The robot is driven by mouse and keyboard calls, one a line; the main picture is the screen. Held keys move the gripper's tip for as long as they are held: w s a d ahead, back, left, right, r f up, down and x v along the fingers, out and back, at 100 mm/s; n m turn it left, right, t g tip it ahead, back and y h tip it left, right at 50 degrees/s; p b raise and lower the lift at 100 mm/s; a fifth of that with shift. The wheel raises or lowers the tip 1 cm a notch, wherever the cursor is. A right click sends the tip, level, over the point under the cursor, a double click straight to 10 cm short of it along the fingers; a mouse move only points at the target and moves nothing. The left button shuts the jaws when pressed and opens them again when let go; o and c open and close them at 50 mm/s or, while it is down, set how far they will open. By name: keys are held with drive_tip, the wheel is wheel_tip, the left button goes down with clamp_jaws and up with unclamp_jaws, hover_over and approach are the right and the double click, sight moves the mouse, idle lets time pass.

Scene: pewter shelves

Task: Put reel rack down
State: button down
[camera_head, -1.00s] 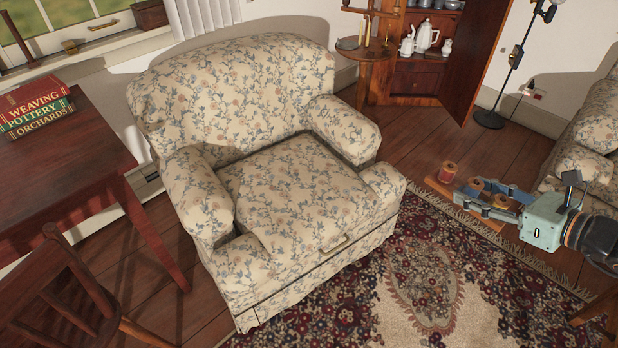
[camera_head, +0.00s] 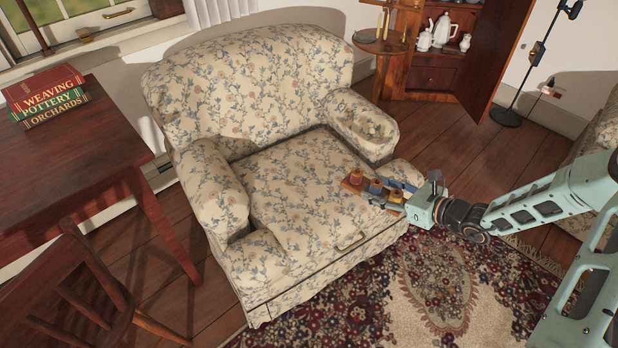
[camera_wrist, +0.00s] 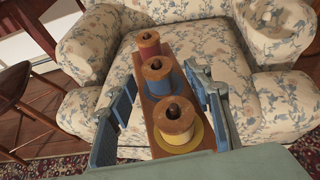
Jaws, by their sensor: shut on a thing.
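The reel rack (camera_head: 355,181) is a narrow wooden board with three wooden spools standing in a row. In the wrist view the rack (camera_wrist: 158,115) lies lengthwise between my fingers, its spools red, blue and yellow at their bases. My gripper (camera_head: 385,188) is shut on the rack, with one blue-grey finger on each side; it also shows in the wrist view (camera_wrist: 165,95). The rack is over the right front part of the floral armchair's seat (camera_head: 300,190). I cannot tell whether it touches the cushion. Part of the rack is hidden by the fingers.
The armchair's right armrest (camera_head: 362,124) stands close behind the rack. A dark wooden table (camera_head: 75,150) with stacked books (camera_head: 45,98) is at the left, with a wooden chair (camera_head: 90,290) before it. The seat's left and middle are clear. A patterned rug (camera_head: 435,290) covers the floor in front.

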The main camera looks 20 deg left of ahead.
drive_tip(key=shift+n+g, duration=0.3)
drive_tip(key=shift+g, duration=0.1)
drive_tip(key=a+f, duration=0.2)
drive_tip(key=a, duration=0.1)
drive_tip(key=a+f, duration=0.1)
drive_tip(key=shift+s+a+f, duration=0.2)
drive_tip(key=shift+s+f, duration=0.1)
drive_tip(key=shift+s, duration=0.05)
drive_tip(key=w+d+b+x, duration=0.1)
drive_tip(key=w+b+x, duration=0.15)
drive_tip(key=x, duration=0.75)
drive_tip(key=b, duration=0.3)
hover_over(331, 200)
wheel_tip(331, 200, down, 5)
drive_tip(key=shift+s+f, duration=0.1)
drive_tip(key=shift+s, duration=0.05)
drive_tip(key=shift+a+f+b, duration=0.1)
drive_tip(key=shift+f+b, duration=0.5)
drive_tip(key=shift+f, duration=1.1)
drive_tip(key=shift+f, duration=0.1)
drive_tip(key=c, duration=1)
unclamp_jaws()
drive_tip(key=p+v, duration=0.3)
drive_tip(key=v, duration=0.9)
